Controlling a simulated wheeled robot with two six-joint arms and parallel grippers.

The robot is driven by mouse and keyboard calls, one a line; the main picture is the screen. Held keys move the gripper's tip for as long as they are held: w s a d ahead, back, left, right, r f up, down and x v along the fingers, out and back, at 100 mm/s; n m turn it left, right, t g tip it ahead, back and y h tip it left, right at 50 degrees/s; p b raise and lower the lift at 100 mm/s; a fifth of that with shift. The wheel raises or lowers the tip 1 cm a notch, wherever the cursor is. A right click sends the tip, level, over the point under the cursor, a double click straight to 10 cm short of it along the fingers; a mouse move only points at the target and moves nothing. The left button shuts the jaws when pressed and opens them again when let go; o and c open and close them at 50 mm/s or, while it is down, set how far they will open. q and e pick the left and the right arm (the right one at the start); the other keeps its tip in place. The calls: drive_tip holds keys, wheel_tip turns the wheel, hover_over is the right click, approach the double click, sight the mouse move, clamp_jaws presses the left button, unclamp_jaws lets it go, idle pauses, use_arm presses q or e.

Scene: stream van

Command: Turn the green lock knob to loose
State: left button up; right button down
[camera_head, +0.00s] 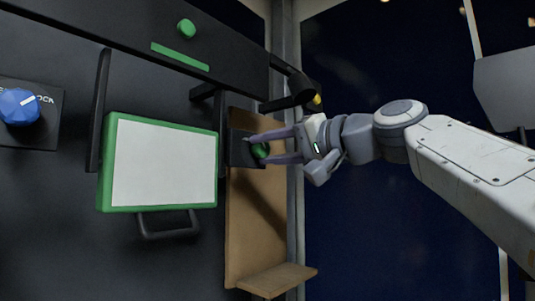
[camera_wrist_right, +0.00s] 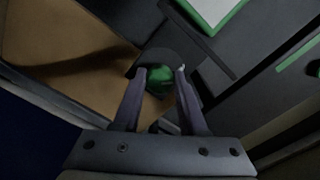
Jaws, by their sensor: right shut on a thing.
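The green lock knob (camera_head: 260,151) sits on a small dark plate (camera_head: 236,149) to the right of the green-framed white panel. My right gripper (camera_head: 259,151) reaches in from the right with its two fingers around the knob, one above and one below it. In the right wrist view the green knob (camera_wrist_right: 160,84) lies between the two fingertips (camera_wrist_right: 161,74), and the gripper is shut on it. The fingers hide part of the knob, and I cannot read any marking on it. My left gripper is not in view.
A green-framed white panel (camera_head: 160,165) with a dark handle (camera_head: 168,232) stands left of the knob. A blue knob (camera_head: 19,106) is at far left. A dark beam with a green button (camera_head: 186,28) runs above. A brown board (camera_head: 245,225) lies below the knob.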

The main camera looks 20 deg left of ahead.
drive_tip(key=shift+f+n, duration=0.1)
drive_tip(key=shift+n, duration=0.3)
drive_tip(key=shift+c, duration=2.2)
unclamp_jaws()
drive_tip(key=b+v, duration=0.4)
drive_tip(key=v, duration=0.6)
drive_tip(key=shift+d, duration=0.2)
